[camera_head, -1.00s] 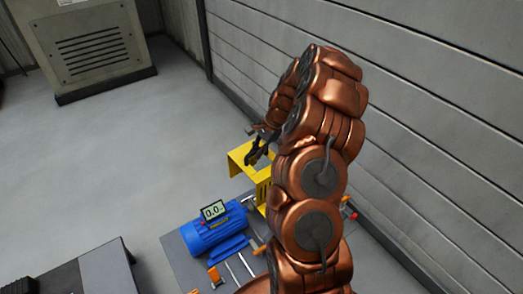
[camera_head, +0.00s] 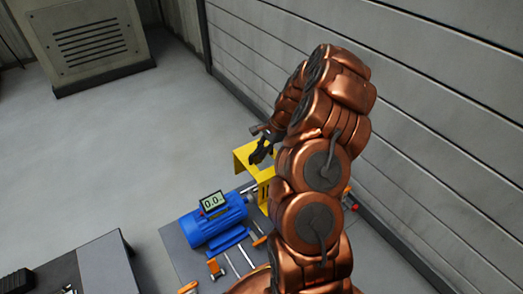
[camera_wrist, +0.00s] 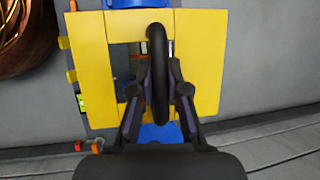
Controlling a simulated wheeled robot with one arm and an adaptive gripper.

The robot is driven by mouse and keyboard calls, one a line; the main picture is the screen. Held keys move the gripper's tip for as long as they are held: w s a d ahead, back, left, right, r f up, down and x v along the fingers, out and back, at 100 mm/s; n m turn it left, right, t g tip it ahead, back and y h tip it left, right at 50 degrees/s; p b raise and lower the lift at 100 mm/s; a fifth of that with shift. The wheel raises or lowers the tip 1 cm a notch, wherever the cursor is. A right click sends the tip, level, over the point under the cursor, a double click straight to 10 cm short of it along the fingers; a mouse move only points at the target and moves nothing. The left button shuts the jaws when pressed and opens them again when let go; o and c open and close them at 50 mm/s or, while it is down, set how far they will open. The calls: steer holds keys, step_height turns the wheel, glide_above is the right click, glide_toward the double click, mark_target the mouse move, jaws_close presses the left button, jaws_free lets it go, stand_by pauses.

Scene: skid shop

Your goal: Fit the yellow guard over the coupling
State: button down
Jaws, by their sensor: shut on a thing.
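The yellow guard (camera_head: 243,158) is a bent sheet cover. In the head view it is beside the right end of the blue motor (camera_head: 215,220), partly hidden by my arm. In the wrist view the guard (camera_wrist: 200,60) fills the middle, with a window in its top and a black loop handle (camera_wrist: 157,60) across it. My gripper (camera_wrist: 157,95) is shut on the handle; it also shows in the head view (camera_head: 261,155). Blue parts show past the guard's edges in the wrist view. The coupling cannot be made out, and I cannot tell whether the guard touches anything below.
A small display (camera_head: 212,202) reading about 0.0 is on the motor. Tools, including an orange-handled one (camera_head: 214,268), lie on the grey skid (camera_head: 182,248) in front. A dark bench (camera_head: 105,265) is at lower left. A panelled wall (camera_head: 430,110) runs close along the right.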

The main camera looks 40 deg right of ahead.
steer(key=shift+f+b, duration=2.8)
steer(key=shift+f, duration=4)
steer(key=shift+s+f+p, duration=0.2)
steer(key=shift+s+p, duration=0.1)
steer(key=shift+p, duration=0.15)
steer(key=shift+f+p, duration=0.55)
steer(key=shift+f, duration=0.05)
steer(key=c, duration=1.1)
jaws_free()
steer(key=o, duration=0.5)
